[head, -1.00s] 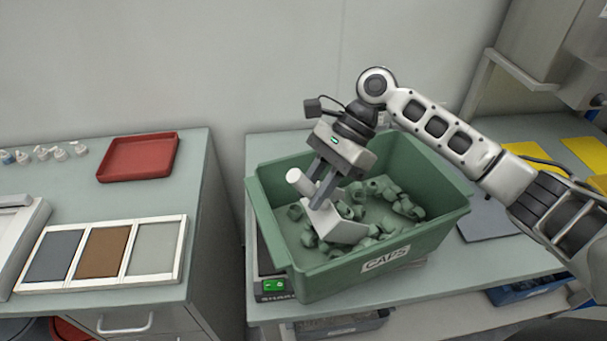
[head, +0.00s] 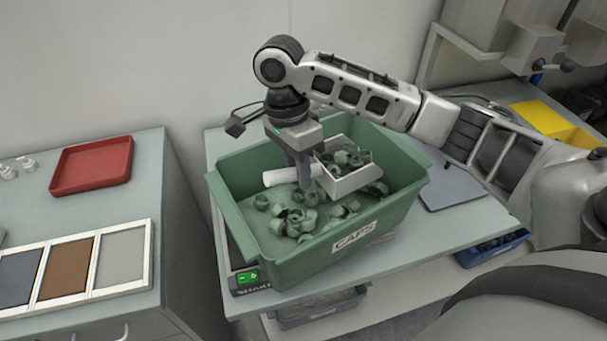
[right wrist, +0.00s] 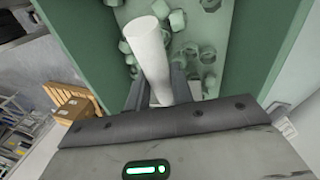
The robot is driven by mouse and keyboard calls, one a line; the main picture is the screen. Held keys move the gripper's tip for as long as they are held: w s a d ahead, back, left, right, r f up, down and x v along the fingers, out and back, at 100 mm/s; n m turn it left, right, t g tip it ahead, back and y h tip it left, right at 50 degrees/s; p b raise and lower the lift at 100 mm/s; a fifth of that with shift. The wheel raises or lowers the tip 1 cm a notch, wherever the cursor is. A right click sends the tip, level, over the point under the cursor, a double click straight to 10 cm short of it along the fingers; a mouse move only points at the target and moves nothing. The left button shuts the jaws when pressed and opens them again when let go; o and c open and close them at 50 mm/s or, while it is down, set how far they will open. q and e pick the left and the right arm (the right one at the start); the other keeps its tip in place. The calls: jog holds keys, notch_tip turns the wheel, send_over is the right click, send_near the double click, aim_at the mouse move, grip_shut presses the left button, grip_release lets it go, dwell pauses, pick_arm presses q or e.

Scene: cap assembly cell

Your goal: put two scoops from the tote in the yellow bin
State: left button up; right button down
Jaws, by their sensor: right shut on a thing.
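My right gripper (head: 303,180) is shut on the handle of a white scoop (head: 352,180) over the green tote (head: 300,272) labelled CAPS. The scoop is level and holds several green caps (head: 345,155). More loose caps (head: 300,218) lie on the tote's floor. In the right wrist view the white handle (right wrist: 150,60) stands between the fingers, with caps (right wrist: 190,50) beyond; the scoop's bowl is hidden there. A yellow bin (head: 560,125) stands at the right on the bench, partly hidden behind my right arm. My left gripper is not in view.
A red tray (head: 92,166) and a framed three-panel board (head: 122,258) lie on the left bench. A flat grey plate (head: 450,187) lies right of the tote. A blue bin (head: 490,250) is below.

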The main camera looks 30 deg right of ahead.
jog(key=shift+h, duration=0.6)
jog(key=a+r, duration=0.1)
jog(key=r, duration=0.2)
jog(key=a+r, duration=0.2)
jog(key=r, duration=0.1)
jog(key=a+r, duration=0.1)
jog(key=r, duration=0.2)
jog(key=shift+a+r, duration=0.15)
jog(key=shift+r, duration=0.15)
jog(key=shift+a+r, duration=0.45)
jog(key=shift+r, duration=0.3)
